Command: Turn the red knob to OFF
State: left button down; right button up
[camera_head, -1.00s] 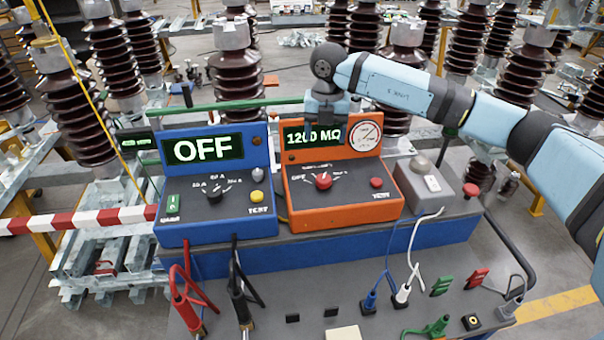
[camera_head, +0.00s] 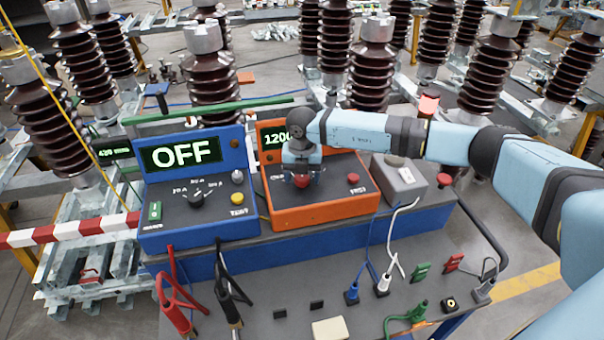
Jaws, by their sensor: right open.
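The knob's pointer and most scale marks are hidden. A smaller red button (camera_head: 353,179) sits to the right on the same panel. My left gripper is not in view.
A blue unit (camera_head: 199,230) reading "OFF", with a black knob (camera_head: 196,196), stands to the left. A grey box (camera_head: 398,177) is to the right. Cables and plugs (camera_head: 383,283) lie in front. Brown insulators (camera_head: 210,75) stand behind.

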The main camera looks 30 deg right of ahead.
jog(key=shift+c, duration=0.2)
jog(key=c, duration=0.9)
